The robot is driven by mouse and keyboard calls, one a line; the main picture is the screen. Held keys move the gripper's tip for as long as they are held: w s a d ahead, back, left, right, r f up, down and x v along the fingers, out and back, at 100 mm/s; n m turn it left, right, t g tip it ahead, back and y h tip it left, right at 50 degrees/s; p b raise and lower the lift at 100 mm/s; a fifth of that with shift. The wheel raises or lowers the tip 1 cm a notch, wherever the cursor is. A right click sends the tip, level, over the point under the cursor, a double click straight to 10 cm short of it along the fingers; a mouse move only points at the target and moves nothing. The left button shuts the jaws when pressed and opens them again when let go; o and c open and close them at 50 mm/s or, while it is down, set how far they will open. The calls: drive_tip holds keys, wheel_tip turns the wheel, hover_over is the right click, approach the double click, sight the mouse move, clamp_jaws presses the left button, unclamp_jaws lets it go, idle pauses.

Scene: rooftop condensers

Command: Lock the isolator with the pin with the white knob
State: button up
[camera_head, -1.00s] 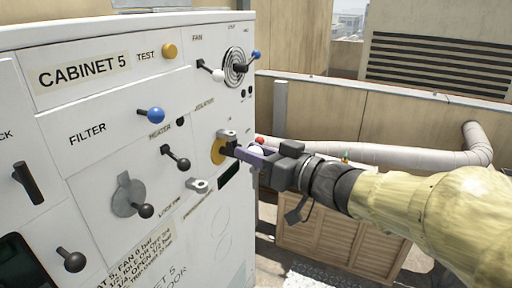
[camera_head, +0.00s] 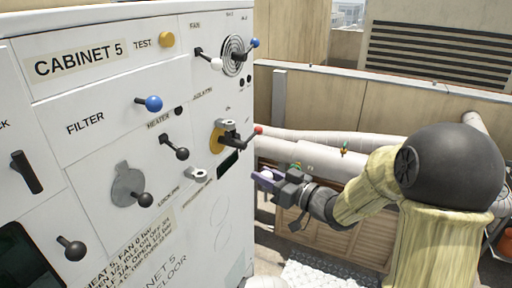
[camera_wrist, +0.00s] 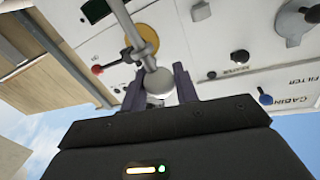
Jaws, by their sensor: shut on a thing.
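The isolator has a yellow disc (camera_head: 216,140) and a dark lever ending in a red knob (camera_head: 258,130), which points right, out from the panel. A metal lug (camera_head: 228,124) sits at its upper edge. My gripper (camera_head: 268,177) is below and right of the isolator, clear of the panel. It is shut on the pin's white knob (camera_wrist: 158,82); the grey shaft (camera_wrist: 124,22) extends away from the fingers toward the panel. In the wrist view, the shaft passes in front of the yellow disc (camera_wrist: 146,38), beside the red knob (camera_wrist: 97,69). The shaft is hard to see in the head view.
A second lug (camera_head: 197,173) is below the isolator. The heater lever (camera_head: 176,149) is to its left; the fan levers (camera_head: 235,58) are above. Pale pipes (camera_head: 300,143) and a slatted wooden box (camera_head: 330,245) lie behind my arm.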

drive_tip(key=d+f+m+t+h, duration=0.2)
drive_tip(key=d+f+h, duration=0.3)
drive_tip(key=f, duration=0.7)
drive_tip(key=d+f+m+t+h, duration=0.3)
drive_tip(key=d+f+m+h, duration=0.2)
drive_tip(key=f, duration=0.7)
drive_tip(key=d+f+m+t+h, duration=0.2)
drive_tip(key=d+f+m+h, duration=0.2)
drive_tip(key=f, duration=0.7)
drive_tip(key=d, duration=0.2)
drive_tip(key=shift+s+d+f+t+h, duration=0.15)
drive_tip(key=shift+d+f+t+h, duration=0.15)
drive_tip(key=shift+f+h, duration=0.1)
